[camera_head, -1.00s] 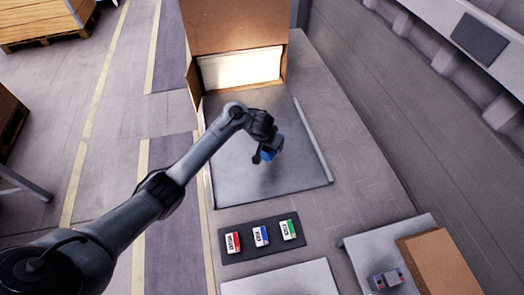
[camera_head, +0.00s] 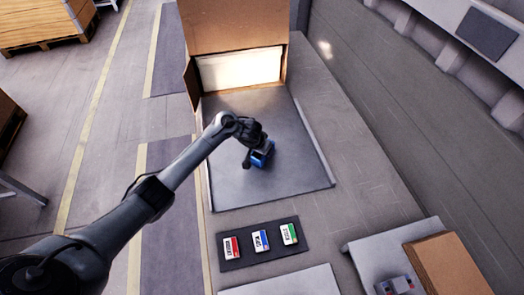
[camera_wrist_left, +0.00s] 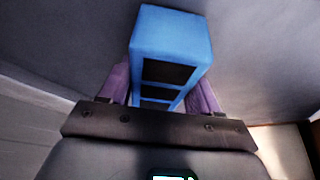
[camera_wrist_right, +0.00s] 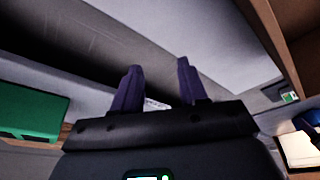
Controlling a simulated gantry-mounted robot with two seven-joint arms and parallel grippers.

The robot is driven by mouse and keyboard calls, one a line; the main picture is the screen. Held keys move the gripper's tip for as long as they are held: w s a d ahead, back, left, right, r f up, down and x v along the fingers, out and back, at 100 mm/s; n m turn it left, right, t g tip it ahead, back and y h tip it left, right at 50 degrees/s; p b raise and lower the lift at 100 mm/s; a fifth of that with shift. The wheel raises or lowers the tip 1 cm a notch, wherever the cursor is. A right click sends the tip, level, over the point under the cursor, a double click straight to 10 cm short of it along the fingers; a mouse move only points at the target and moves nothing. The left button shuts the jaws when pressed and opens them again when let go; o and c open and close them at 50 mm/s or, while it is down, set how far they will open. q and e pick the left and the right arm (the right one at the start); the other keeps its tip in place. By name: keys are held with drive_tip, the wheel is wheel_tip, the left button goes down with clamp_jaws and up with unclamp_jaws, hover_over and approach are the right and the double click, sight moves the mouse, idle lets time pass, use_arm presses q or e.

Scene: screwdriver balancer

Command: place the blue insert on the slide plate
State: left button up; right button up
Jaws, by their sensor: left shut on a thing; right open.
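The blue insert (camera_head: 264,153) is held over the grey slide plate (camera_head: 290,184) in the head view, near its middle. I cannot tell whether it touches the plate. My left gripper (camera_head: 257,148) is shut on it. In the left wrist view the insert (camera_wrist_left: 172,45) sits between the fingers of my left gripper (camera_wrist_left: 163,88), with dark square openings along one face. My right gripper (camera_wrist_right: 160,78) is open and empty in the right wrist view. I do not make it out in the head view.
A cardboard-coloured box structure with a bright opening (camera_head: 240,70) stands behind the plate. A dark mat (camera_head: 228,252) with red, blue and green labelled blocks lies in front. A brown box (camera_head: 455,262) and a small grey object (camera_head: 395,286) are at lower right. The plate around the insert is clear.

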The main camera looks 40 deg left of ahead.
use_arm(q)
drive_tip(key=o, duration=1)
drive_tip(key=shift+f, duration=0.1)
use_arm(e)
drive_tip(key=shift+d, duration=0.15)
use_arm(q)
drive_tip(key=shift+o, duration=0.2)
